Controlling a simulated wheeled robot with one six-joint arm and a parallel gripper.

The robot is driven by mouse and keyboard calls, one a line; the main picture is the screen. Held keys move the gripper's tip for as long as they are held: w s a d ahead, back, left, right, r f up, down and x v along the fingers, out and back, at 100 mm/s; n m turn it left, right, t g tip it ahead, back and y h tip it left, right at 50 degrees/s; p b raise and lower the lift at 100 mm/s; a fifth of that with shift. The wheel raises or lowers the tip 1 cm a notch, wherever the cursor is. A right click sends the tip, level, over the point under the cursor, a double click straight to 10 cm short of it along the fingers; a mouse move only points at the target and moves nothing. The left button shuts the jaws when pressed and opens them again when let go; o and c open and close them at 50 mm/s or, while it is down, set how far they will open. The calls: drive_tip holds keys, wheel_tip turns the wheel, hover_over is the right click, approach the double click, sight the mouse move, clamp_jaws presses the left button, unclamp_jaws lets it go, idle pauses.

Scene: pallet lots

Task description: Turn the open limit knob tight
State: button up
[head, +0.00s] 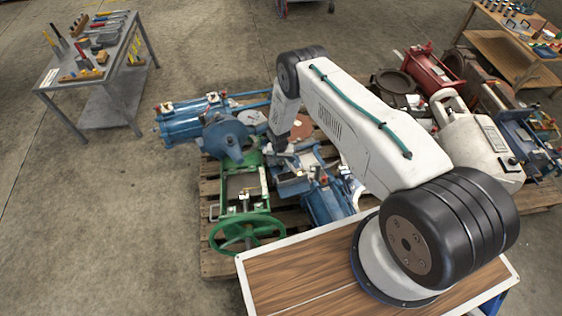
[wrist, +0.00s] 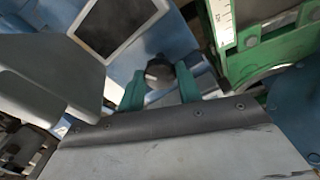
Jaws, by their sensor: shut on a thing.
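In the wrist view, the black round limit knob (wrist: 158,69) sits between the two teal fingers of my gripper (wrist: 161,84). My gripper is shut on the knob, one finger on each side. The knob is beside a blue housing (wrist: 165,40) that has a dark framed panel (wrist: 116,22). In the head view, the end of my arm reaches down among the blue and green units on the pallet, and the knob cannot be made out there.
A green frame with a handwheel (head: 247,232) stands on the wooden pallet (head: 217,263). A blue actuator (head: 190,122) lies behind it. Red and white units (head: 432,70) crowd a second pallet at right. A tool table (head: 110,92) stands far left, with clear floor around it.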

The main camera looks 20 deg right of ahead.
sight(280, 162)
idle(0.3)
drive_tip(key=o, duration=1)
drive_tip(key=shift+r, duration=0.1)
drive_tip(key=r, duration=0.7)
drive_tip(key=shift+w+a+r, duration=0.1)
drive_tip(key=shift+a+r, duration=0.1)
drive_tip(key=shift+r, duration=0.15)
drive_tip(key=shift+c, duration=0.3)
